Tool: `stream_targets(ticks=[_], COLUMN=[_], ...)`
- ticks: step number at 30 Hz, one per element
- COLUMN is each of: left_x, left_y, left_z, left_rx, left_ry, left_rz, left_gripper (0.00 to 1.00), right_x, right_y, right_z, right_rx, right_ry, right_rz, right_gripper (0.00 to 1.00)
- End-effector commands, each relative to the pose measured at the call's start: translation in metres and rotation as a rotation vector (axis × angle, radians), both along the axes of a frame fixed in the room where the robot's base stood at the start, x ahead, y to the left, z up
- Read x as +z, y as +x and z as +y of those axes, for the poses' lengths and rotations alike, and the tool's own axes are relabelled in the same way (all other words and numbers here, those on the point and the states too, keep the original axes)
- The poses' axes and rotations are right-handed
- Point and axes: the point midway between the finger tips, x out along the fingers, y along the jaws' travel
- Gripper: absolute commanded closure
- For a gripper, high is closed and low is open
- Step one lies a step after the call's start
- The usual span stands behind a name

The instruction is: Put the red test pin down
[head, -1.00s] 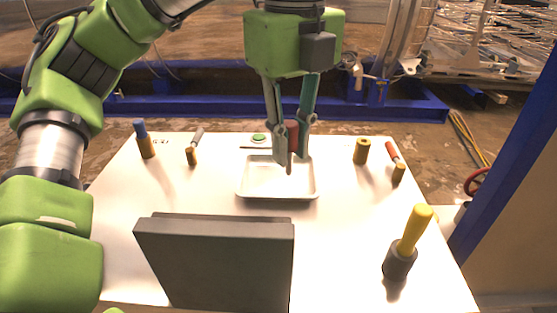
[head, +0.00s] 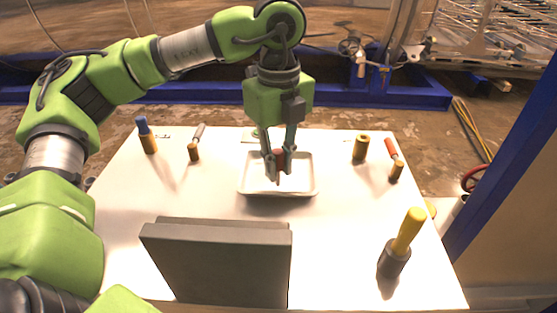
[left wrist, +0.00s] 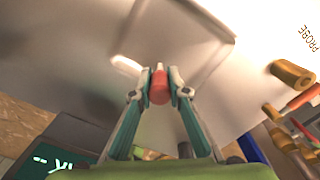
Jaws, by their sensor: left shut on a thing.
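The red test pin (head: 280,155) is upright between the fingertips of my left gripper (head: 277,165). In the left wrist view the red pin (left wrist: 159,88) shows end-on between the two fingertips. My left gripper is shut on it and points down over the white tray (head: 278,194) in the middle of the table. The pin's lower end is close to the tray floor; I cannot tell whether it touches. My right gripper is not in view.
A dark grey box (head: 218,265) stands at the front. A yellow-handled tool (head: 402,242) stands in a grey holder at the right. A brass cylinder (head: 361,149), a red-handled probe (head: 391,149) and a blue-topped pin (head: 146,135) stand farther back.

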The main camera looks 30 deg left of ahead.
Motion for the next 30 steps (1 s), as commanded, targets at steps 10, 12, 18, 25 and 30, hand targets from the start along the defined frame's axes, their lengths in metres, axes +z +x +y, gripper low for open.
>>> stream_targets(ticks=[10,12,18,25,30], left_x=[-0.003,-0.003,-0.003,0.012,0.048], left_y=[0.000,0.000,0.000,0.001,0.002], left_z=[0.000,0.000,0.000,-0.001,-0.002], left_rx=[0.000,0.000,0.000,0.000,0.000], left_ry=[0.000,0.000,0.000,-0.002,-0.002], left_rz=[0.000,0.000,0.000,-0.004,-0.006], left_gripper=[0.68,0.68,0.68,0.68,0.68], right_x=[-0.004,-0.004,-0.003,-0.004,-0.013], right_y=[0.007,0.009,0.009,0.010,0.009], right_z=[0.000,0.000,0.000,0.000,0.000], right_rx=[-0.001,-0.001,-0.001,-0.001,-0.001], right_ry=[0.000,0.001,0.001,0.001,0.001], right_rz=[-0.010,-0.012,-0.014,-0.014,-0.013], right_gripper=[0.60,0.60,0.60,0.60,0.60])
